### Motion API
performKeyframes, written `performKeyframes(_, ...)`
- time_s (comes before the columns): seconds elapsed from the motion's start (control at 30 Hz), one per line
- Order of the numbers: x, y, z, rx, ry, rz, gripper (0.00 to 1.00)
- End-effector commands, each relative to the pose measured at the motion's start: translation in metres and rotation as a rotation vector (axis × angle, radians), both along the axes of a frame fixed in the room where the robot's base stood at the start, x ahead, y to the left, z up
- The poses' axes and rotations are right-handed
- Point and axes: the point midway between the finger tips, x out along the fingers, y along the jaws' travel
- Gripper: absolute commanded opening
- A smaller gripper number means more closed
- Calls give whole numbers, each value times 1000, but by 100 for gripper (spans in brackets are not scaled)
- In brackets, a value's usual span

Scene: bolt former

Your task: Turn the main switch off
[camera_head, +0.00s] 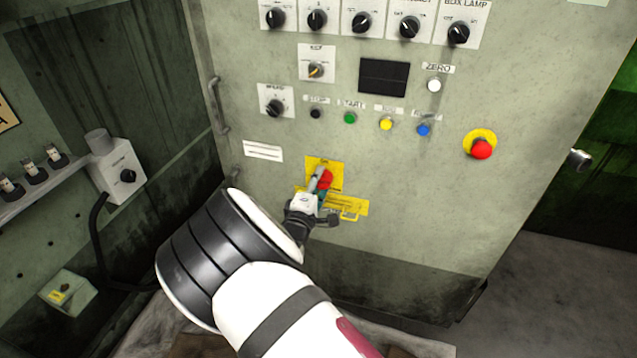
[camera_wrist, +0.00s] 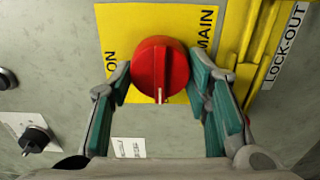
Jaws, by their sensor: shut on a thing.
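The main switch is a round red knob (camera_head: 326,179) on a yellow plate (camera_head: 316,163) low on the grey panel. In the wrist view the knob (camera_wrist: 160,68) fills the middle of the yellow plate (camera_wrist: 122,22). Its white mark points toward the bottom of that picture. "ON" is printed left of the knob and "MAIN" to its right; no "OFF" label is readable. My gripper (camera_head: 321,188) reaches the knob from below left. In the wrist view its teal-padded fingers are shut on the knob's left and right sides. My fingers partly cover the knob in the head view.
A yellow lock-out bar (camera_head: 350,206) sits just beside the switch plate. A red emergency button (camera_head: 481,148) is to the right. Small buttons and black selector knobs (camera_head: 274,107) are above. A panel handle (camera_head: 217,105) stands out at the left edge.

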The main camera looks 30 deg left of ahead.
Motion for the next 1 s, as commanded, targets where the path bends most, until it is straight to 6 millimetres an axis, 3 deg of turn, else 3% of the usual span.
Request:
performKeyframes(0.17,0,0,0,-2,0,1,16)
performKeyframes(0.2,0,0,0,-2,0,1,51)
performKeyframes(0.27,0,0,0,-1,0,1,63)
performKeyframes(0.67,-5,0,0,0,1,1,63)
performKeyframes(1.0,-64,-14,0,-2,2,3,63)
